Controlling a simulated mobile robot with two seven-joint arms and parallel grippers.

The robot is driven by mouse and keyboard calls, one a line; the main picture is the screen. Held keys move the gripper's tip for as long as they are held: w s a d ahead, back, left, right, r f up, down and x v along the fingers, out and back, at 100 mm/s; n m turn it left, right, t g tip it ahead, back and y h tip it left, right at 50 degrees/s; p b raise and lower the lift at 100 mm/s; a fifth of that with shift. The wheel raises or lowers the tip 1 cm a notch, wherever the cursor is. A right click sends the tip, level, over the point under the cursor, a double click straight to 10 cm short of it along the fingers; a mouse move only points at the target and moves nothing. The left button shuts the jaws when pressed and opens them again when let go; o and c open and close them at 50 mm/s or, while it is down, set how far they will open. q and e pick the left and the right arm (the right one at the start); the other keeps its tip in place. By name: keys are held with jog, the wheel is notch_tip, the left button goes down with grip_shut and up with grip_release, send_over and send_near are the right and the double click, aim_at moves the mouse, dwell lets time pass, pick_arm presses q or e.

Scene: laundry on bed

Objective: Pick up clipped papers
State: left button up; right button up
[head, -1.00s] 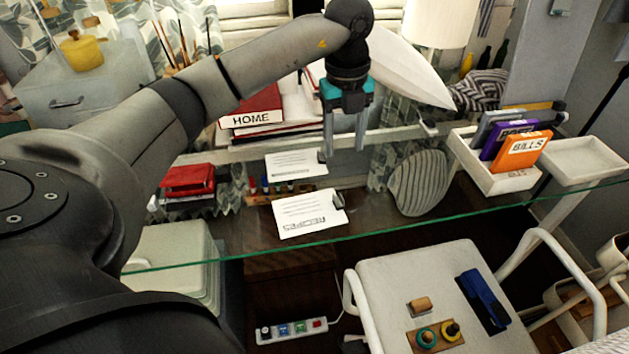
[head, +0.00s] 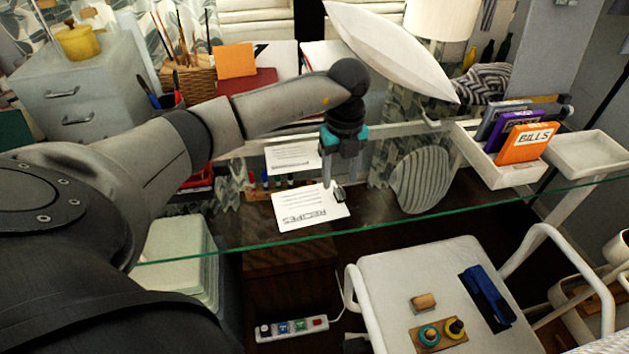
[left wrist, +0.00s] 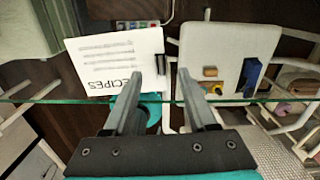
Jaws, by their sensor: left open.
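A white sheet headed RECIPES (head: 300,210) lies on the glass desk with a dark clip (head: 338,193) at its right edge. A second white sheet (head: 291,156) lies behind it. My left gripper (head: 341,180) is open, points down and hovers close to the clip, its fingers partly in front of the sheet's right edge. In the left wrist view the RECIPES sheet (left wrist: 112,62) is ahead and left, and its clip (left wrist: 160,70) shows between the open fingertips (left wrist: 160,74). The fingers appear empty; contact with the clip cannot be told. My right gripper is not in view.
A white tray (head: 520,175) with an orange BILLS folder (head: 526,143) stands on the right. A grey ribbed fan-like object (head: 420,181) is just right of the gripper. A white chair (head: 400,290) with a stapler (head: 486,297) is below the glass edge.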

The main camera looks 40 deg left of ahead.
pick_arm(q)
notch_tip(320, 180, down, 3)
jog(key=shift+d+f, duration=0.1)
grip_shut()
dwell(0.4)
